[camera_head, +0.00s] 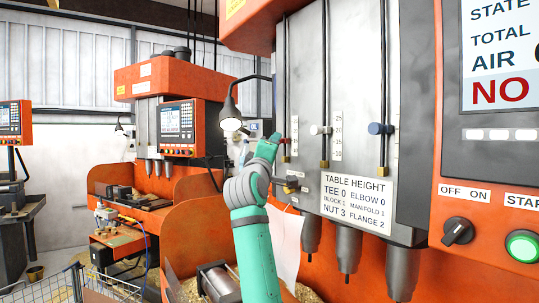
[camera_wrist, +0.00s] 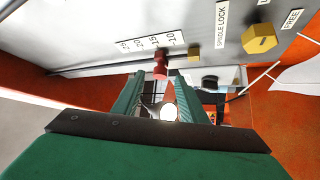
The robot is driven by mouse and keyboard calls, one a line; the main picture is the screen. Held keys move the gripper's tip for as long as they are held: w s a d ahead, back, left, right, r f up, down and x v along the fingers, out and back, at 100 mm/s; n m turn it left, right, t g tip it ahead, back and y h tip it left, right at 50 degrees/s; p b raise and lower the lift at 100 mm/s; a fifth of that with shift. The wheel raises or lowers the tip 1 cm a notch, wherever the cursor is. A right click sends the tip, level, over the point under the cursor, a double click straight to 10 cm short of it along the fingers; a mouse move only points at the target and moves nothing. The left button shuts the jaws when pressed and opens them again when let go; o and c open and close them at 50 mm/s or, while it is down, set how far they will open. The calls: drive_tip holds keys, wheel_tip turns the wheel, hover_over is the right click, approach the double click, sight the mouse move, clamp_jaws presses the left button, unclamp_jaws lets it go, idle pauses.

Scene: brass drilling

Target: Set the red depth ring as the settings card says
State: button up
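The red depth ring (camera_wrist: 160,69) sits on the leftmost rod of the drill head, beside a scale marked 25 to 10. In the wrist view it appears near the 15 and 10 marks; its exact reading is unclear. My gripper (camera_wrist: 159,78) is open, with its fingertips on either side of the ring; contact cannot be told. In the head view my green gripper (camera_head: 274,147) is at the left rod and the red ring (camera_head: 287,141) is partly hidden. A white card (camera_head: 356,204) reads TABLE HEIGHT, with TEE 0, ELBOW 0, BLOCK 1, MANIFOLD 1, NUT 3, FLANGE 2.
A white ring (camera_head: 320,130) and a blue ring (camera_head: 380,128) sit on neighbouring rods. A brass block (camera_wrist: 194,54) is below the red ring. A brass spindle lock knob (camera_wrist: 259,39) is nearby. A lamp (camera_head: 231,112) hangs left of my gripper. Spindles (camera_head: 348,245) hang below the card.

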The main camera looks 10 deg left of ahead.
drive_tip(key=shift+v, duration=2.55)
